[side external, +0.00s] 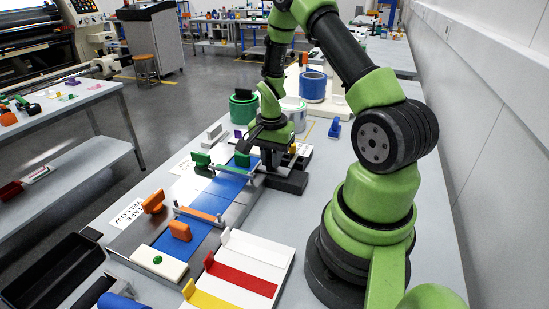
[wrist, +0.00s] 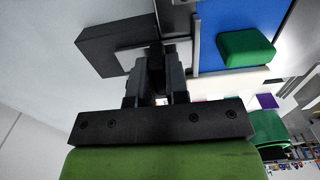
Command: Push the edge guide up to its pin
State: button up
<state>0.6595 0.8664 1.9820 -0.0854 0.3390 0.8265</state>
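My gripper (side external: 266,160) is low over the far end of the blue strip (side external: 205,222), beside a dark block (side external: 290,181). In the wrist view its two dark fingers (wrist: 157,62) reach toward a pale grey plate (wrist: 133,60) and a thin grey bar (wrist: 195,42). The thin bar runs along the blue surface (wrist: 232,28) and may be the edge guide; I cannot be sure. Whether the fingers touch it, and whether they are closed together, is unclear. I cannot make out the pin.
Green blocks (side external: 201,159) stand near my gripper; one shows in the wrist view (wrist: 245,48). Orange blocks (side external: 180,231) and a crossbar (side external: 200,215) sit nearer. A white board with red and yellow strips (side external: 242,279) lies in front. Tape rolls (side external: 313,87) stand behind.

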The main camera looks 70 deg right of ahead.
jog(key=o, duration=0.4)
jog(key=shift+o, duration=0.2)
notch_tip(320, 180, up, 10)
dwell(0.5)
jog(key=a+r+n+t, duration=0.2)
jog(key=a+r+n, duration=0.2)
jog(key=a+r, duration=0.3)
jog(key=s+a+r+n+t+y, duration=0.1)
jog(key=s+a+r+n+t, duration=0.1)
jog(key=s+a+r+n, duration=0.2)
jog(key=s+a+r+n+t+y, duration=0.1)
jog(key=s+a+r+n+t, duration=0.2)
jog(key=a, duration=0.6)
notch_tip(320, 180, up, 2)
jog(key=s+n, duration=0.2)
jog(key=n, duration=0.1)
jog(key=shift+a+r, duration=0.25)
jog(key=shift+a, duration=0.15)
